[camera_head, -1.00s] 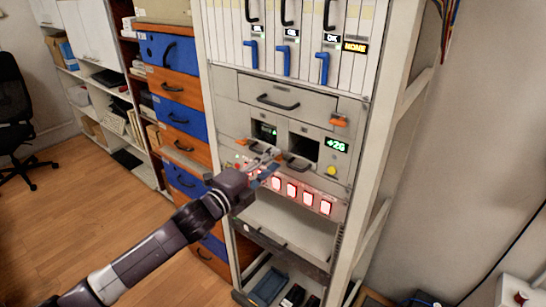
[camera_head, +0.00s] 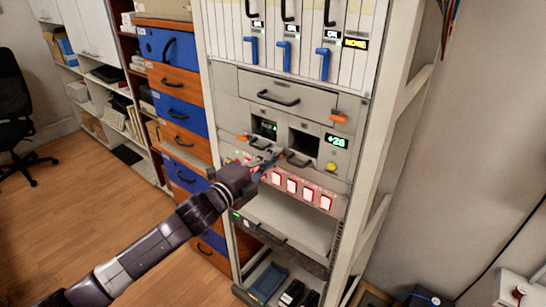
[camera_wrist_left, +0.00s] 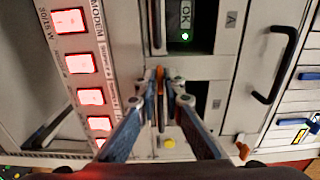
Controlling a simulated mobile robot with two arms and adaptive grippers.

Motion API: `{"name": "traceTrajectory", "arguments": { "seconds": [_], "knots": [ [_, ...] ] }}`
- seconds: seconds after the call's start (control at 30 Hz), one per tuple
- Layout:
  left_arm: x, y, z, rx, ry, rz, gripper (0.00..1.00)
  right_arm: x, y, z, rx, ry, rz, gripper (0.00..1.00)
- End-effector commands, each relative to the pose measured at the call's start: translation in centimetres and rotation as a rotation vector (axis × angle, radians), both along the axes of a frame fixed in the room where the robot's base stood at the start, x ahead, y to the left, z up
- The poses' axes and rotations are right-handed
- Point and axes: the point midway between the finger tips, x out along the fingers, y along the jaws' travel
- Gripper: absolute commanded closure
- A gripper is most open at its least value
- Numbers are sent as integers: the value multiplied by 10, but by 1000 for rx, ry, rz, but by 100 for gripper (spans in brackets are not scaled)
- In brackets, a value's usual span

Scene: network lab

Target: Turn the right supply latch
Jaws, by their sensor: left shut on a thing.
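The right supply latch is a small orange lever (camera_head: 282,153) on the grey supply panel, at the lower left of the right, empty bay (camera_head: 303,143). In the left wrist view the orange latch (camera_wrist_left: 160,73) lies between my fingertips. My left gripper (camera_head: 275,157) is shut on it, its fingers hiding part of it. Another orange latch (camera_head: 242,138) sits further left, by the bay with a small green-lit display (camera_head: 266,126). My right gripper is not in view.
Below is a strip of red-lit switches (camera_head: 292,186), close to my gripper. A black handle (camera_head: 298,160) and a yellow knob (camera_head: 331,167) are just right. A drawer (camera_head: 300,93) with an orange latch (camera_head: 338,117) is above. Open floor lies left.

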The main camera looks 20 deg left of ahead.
Motion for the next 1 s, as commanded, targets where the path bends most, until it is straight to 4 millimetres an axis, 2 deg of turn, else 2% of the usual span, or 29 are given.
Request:
{"name": "traceTrajectory", "arguments": {
  "seconds": [0.37,1.0],
  "knots": [
    [0,0,0,-191,74,2,100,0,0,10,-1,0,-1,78],
    [0,0,0,-759,279,3,100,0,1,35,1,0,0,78]
  ]
}}
